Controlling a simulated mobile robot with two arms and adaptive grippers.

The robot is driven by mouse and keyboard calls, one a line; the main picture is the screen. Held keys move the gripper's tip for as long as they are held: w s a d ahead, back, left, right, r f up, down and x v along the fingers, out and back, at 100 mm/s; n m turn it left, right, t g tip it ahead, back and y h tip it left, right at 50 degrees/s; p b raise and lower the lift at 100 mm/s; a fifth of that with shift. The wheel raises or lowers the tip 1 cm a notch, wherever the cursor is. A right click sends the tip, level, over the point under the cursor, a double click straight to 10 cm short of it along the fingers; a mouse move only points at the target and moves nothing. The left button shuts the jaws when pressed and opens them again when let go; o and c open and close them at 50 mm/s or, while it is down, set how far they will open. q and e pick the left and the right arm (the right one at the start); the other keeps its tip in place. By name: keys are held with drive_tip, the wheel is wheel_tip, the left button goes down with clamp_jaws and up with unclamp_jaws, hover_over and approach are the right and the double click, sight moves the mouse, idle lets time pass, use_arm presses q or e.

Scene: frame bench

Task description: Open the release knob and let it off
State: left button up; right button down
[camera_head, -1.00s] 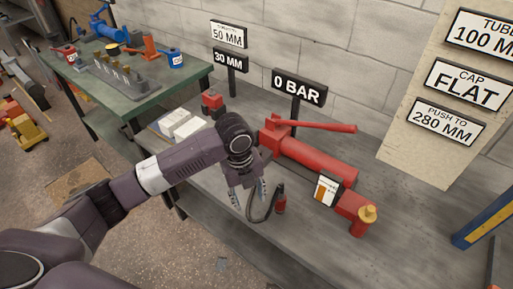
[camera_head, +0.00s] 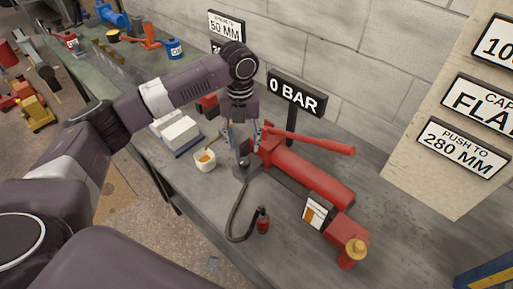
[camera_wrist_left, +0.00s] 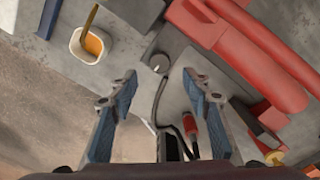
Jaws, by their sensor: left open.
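The red hand pump (camera_head: 315,178) lies on the grey bench with its red lever (camera_head: 310,142) along the top. A small dark knob with a grey top (camera_head: 242,162) sits at the pump's left end; it also shows in the left wrist view (camera_wrist_left: 158,62). My left gripper (camera_head: 242,143) points down above the knob. Its blue-grey fingers (camera_wrist_left: 159,80) are spread, with the knob just beyond the tips and between them in the picture, apart from both. Nothing is held. My right gripper is in neither view.
A white cup with orange contents (camera_head: 205,161) stands left of the knob. A black hose (camera_head: 232,220) curves to a small red fitting (camera_head: 263,222). The "0 BAR" sign (camera_head: 296,95) stands behind.

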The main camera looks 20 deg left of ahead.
sight(244, 160)
use_arm(q)
drive_tip(key=shift+w+f, duration=0.2)
drive_tip(key=shift+w, duration=0.1)
drive_tip(key=shift+f, duration=0.35)
drive_tip(key=f, duration=0.2)
drive_tip(key=s+f, duration=0.1)
drive_tip(key=shift+a+f, duration=0.1)
drive_tip(key=shift+f, duration=0.25)
drive_tip(key=shift+w+f+p, duration=0.2)
drive_tip(key=shift+f+p, duration=0.15)
drive_tip(key=shift+f, duration=1.05)
drive_tip(key=c, duration=1.2)
drive_tip(key=shift+o, duration=0.2)
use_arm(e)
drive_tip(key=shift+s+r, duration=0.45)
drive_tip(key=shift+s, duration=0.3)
